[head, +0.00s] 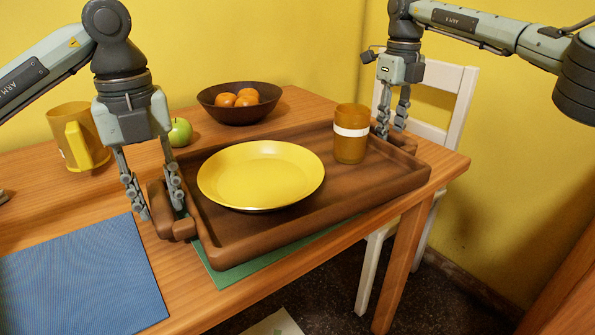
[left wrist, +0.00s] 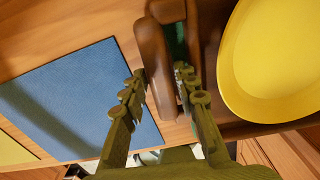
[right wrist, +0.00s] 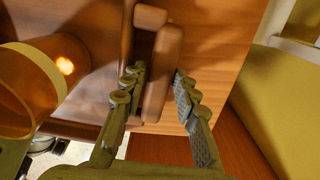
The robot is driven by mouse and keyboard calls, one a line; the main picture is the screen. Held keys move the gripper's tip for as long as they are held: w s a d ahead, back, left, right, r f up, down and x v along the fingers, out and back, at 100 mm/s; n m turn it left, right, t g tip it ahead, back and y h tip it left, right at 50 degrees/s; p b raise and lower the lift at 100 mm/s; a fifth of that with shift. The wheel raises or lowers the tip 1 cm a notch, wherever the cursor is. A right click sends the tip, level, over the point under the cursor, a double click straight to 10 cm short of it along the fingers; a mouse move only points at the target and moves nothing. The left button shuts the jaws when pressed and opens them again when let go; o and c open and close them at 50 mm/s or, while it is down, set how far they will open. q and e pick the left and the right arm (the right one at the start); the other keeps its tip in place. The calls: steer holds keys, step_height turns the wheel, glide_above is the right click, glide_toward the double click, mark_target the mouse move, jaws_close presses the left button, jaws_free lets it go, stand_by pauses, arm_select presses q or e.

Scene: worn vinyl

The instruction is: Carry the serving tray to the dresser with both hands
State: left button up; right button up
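The brown wooden serving tray (head: 232,252) lies on the table, with a handle at each short end. On it are a yellow plate (head: 261,174) and an amber cup with a white band (head: 351,146). My left gripper (head: 160,208) is open, its fingers on either side of the tray's left handle (left wrist: 156,75). My right gripper (head: 392,130) is at the far right end. In the right wrist view its open fingers stand on either side of the right handle (right wrist: 162,80), with a gap at the left finger. The dresser cannot be identified in view.
A dark bowl of oranges (head: 238,110), a green apple (head: 180,132) and a yellow mug (head: 77,137) stand behind the tray. A blue mat (head: 80,275) lies left; a green mat (head: 255,268) shows under the tray. A white chair (head: 452,100) stands beyond the table's right end.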

arm_select(q)
steer(key=shift+c, duration=0.6)
arm_select(e)
steer(key=shift+c, duration=0.6)
arm_select(q)
jaws_close()
arm_select(e)
jaws_close()
arm_select(q)
steer(key=shift+r, duration=0.1)
arm_select(e)
steer(key=shift+r, duration=0.15)
